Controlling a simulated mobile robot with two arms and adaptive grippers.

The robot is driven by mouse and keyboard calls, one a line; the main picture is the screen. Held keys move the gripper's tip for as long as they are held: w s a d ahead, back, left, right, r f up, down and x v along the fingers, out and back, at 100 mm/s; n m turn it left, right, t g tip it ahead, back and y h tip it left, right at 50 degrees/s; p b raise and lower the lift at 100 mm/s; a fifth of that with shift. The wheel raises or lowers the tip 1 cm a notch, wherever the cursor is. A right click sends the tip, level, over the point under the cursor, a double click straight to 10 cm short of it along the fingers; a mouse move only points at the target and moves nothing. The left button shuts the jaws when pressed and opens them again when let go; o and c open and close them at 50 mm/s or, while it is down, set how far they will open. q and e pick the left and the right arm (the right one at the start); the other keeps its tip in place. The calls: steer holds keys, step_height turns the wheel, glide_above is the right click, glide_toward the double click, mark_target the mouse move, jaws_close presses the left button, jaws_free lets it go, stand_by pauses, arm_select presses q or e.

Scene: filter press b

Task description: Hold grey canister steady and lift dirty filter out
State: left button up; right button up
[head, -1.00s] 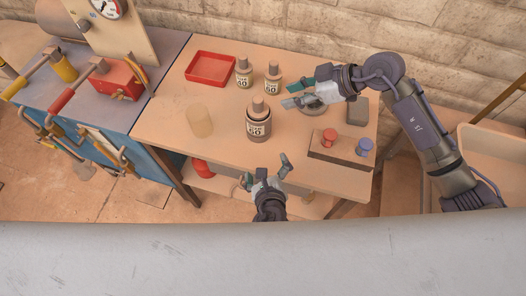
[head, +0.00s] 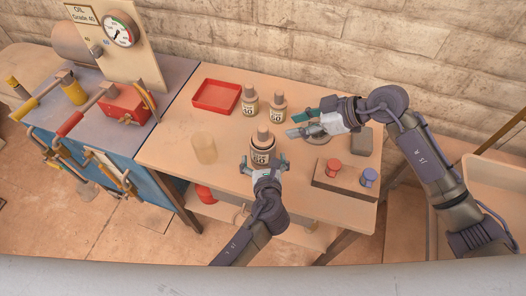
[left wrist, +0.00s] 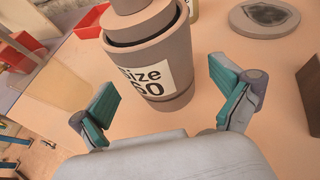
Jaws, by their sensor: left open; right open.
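The grey-brown canister (head: 262,157) with a "Size 60" label stands upright on the table; it also shows large in the left wrist view (left wrist: 155,78). A brown knobbed piece (head: 263,138) rises from its open top; I take it for the dirty filter, mostly hidden inside. My left gripper (head: 265,164) is open at the canister's near side, its teal-padded fingers (left wrist: 166,92) spread to either side of it. No contact shows in the left wrist view. My right gripper (head: 298,124) is open and empty, above the table to the canister's right.
Two smaller labelled bottles (head: 250,104) (head: 278,106) and a red tray (head: 216,95) stand behind. A pale cylinder (head: 204,149) is on the left. A round grey lid-like disc (left wrist: 263,17), a dark block (head: 362,141) and a block with red and blue knobs (head: 345,180) are right.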

mark_target(263, 152)
arm_select(q)
steer(key=shift+x, duration=1.85)
